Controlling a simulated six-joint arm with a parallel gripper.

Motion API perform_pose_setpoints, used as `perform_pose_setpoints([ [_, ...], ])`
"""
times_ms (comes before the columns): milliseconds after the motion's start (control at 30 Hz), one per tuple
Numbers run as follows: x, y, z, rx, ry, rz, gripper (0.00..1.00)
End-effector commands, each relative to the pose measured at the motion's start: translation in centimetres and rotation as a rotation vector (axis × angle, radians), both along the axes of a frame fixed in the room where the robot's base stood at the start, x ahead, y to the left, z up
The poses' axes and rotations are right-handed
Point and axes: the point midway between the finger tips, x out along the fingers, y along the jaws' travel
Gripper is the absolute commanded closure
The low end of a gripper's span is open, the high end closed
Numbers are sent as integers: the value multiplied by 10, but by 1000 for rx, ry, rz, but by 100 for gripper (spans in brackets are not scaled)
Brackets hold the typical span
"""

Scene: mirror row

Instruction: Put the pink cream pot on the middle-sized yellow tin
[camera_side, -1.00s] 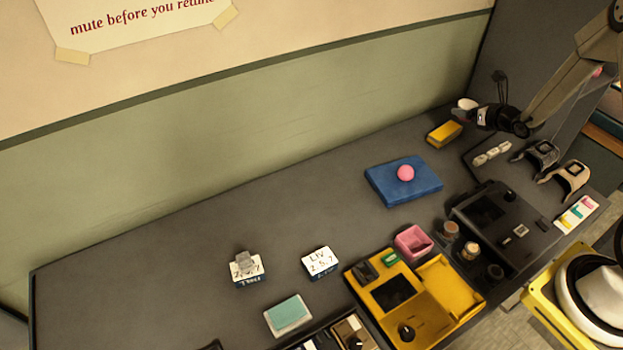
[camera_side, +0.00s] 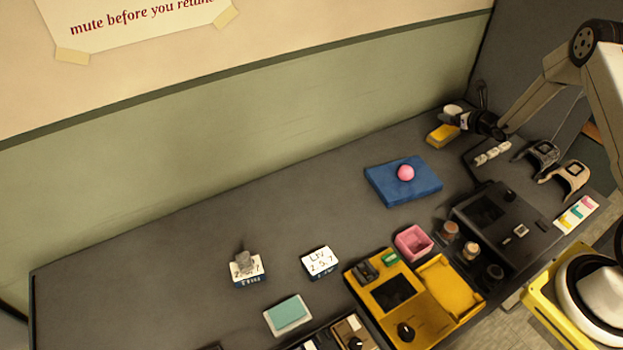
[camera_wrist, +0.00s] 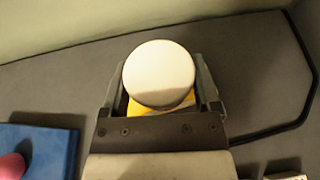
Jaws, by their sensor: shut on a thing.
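My gripper (camera_side: 460,119) is at the back right of the desk, shut on a round pot with a pale, whitish top (camera_side: 453,109). In the wrist view the pot (camera_wrist: 159,70) sits between the two fingers of my gripper (camera_wrist: 161,88); its top shows no clear pink. A yellow tin (camera_side: 440,137) lies just below the pot, and a yellow strip of it (camera_wrist: 150,109) shows under the pot in the wrist view. I cannot tell whether the pot touches the tin. No second yellow tin is clear to compare sizes.
A blue flat box (camera_side: 385,185) with a pink ball (camera_side: 405,173) on it lies in front of the tin. Small white blocks (camera_side: 492,153) are to the right. A pink open box (camera_side: 413,243) and a yellow device (camera_side: 400,300) stand further forward.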

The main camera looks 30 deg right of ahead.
Motion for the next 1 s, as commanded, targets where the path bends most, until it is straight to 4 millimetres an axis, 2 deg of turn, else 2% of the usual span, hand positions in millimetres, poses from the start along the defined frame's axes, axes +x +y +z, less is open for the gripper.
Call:
perform_pose_setpoints([
  [133,4,-2,-6,-1,0,1,81],
  [433,4,-2,-34,1,1,0,81],
  [933,4,-2,-39,0,0,0,81],
  [967,4,-2,-39,0,1,0,17],
  [1000,4,-2,-39,0,0,0,5],
])
